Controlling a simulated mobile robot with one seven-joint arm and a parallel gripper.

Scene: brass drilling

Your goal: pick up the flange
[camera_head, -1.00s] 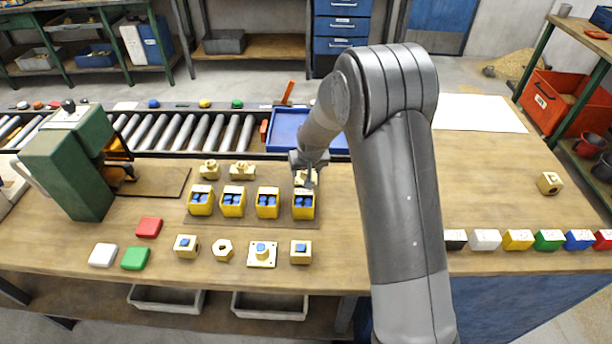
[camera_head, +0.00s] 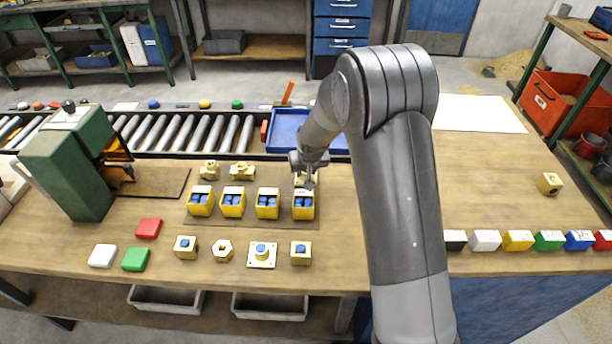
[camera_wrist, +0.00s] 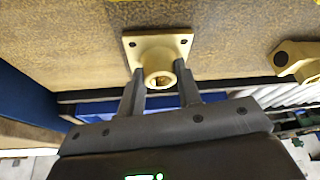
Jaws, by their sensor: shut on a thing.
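The flange is a pale brass square plate with corner holes and a round hollow boss. In the wrist view the flange (camera_wrist: 158,50) lies at the top centre, its boss between my two fingers. My gripper (camera_wrist: 160,80) is shut on the boss from both sides. In the head view my gripper (camera_head: 307,178) points down behind the rightmost yellow bin, and the flange (camera_head: 300,180) is mostly hidden by the gripper and that bin. I cannot tell whether the plate touches the mat. A similar flange (camera_head: 262,254) with a blue insert sits on the table's front part.
Several yellow bins (camera_head: 267,203) with blue pieces stand in a row in front of my gripper. Two brass fittings (camera_head: 242,171) lie to its left. A blue tray (camera_head: 287,129) is behind it, beside the roller conveyor (camera_head: 203,133). A green machine (camera_head: 68,172) stands at left.

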